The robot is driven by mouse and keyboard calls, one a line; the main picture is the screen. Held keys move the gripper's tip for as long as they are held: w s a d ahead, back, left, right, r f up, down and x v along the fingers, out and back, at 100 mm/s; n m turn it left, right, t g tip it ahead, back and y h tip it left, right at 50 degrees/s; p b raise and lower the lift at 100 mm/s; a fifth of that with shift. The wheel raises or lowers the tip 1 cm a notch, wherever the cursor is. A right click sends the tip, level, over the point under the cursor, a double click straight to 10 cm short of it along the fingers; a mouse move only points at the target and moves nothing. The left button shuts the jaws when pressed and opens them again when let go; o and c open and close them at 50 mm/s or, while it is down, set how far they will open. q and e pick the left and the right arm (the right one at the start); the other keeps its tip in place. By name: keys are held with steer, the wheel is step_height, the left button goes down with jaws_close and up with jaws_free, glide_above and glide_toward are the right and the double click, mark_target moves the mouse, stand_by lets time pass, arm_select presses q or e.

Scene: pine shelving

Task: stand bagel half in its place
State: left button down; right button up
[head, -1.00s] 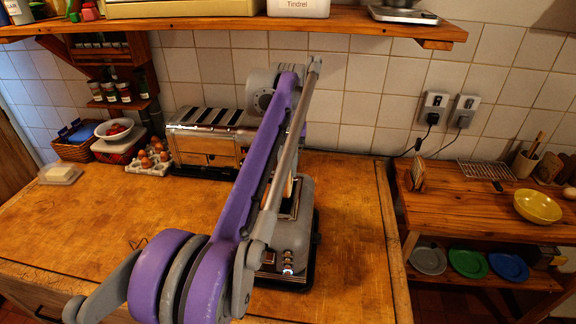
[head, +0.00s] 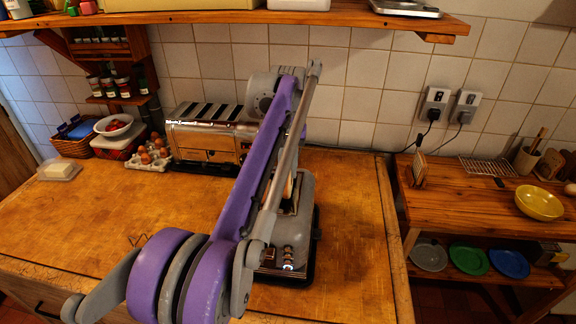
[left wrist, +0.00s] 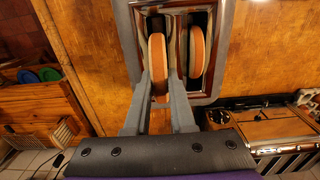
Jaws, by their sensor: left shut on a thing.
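In the left wrist view my left gripper (left wrist: 160,92) is shut on a bagel half (left wrist: 157,55), which stands on edge at the left slot of a small two-slot toaster (left wrist: 221,50). Its lower edge is hidden, so I cannot tell how deep it sits. A second bagel half (left wrist: 196,48) stands upright in the right slot, clear of my fingers. In the head view the same grey toaster (head: 306,215) stands near the right side of the wooden counter, and my left arm covers much of it and hides the gripper. My right gripper is in neither view.
A wide chrome toaster (head: 205,140) stands behind, against the tiled wall. An egg tray (head: 150,160), butter dish (head: 59,170) and basket (head: 74,146) are at the left. A shelf (head: 350,23) overhangs the back. A lower side table with a yellow bowl (head: 539,203) is at right.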

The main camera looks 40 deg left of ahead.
arm_select(q)
steer(key=shift+f+b, duration=0.7)
steer(key=shift+f, duration=1.15)
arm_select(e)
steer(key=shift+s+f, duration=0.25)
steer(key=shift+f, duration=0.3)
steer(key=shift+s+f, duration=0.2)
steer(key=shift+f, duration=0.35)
arm_select(q)
steer(key=shift+c, duration=1)
jaws_free()
steer(key=shift+r+p, duration=1.6)
steer(key=shift+r, duration=1.3)
steer(key=shift+w+r+p, duration=0.1)
steer(key=shift+r+p, duration=0.5)
steer(key=shift+r, duration=0.65)
steer(key=shift+f, duration=0.1)
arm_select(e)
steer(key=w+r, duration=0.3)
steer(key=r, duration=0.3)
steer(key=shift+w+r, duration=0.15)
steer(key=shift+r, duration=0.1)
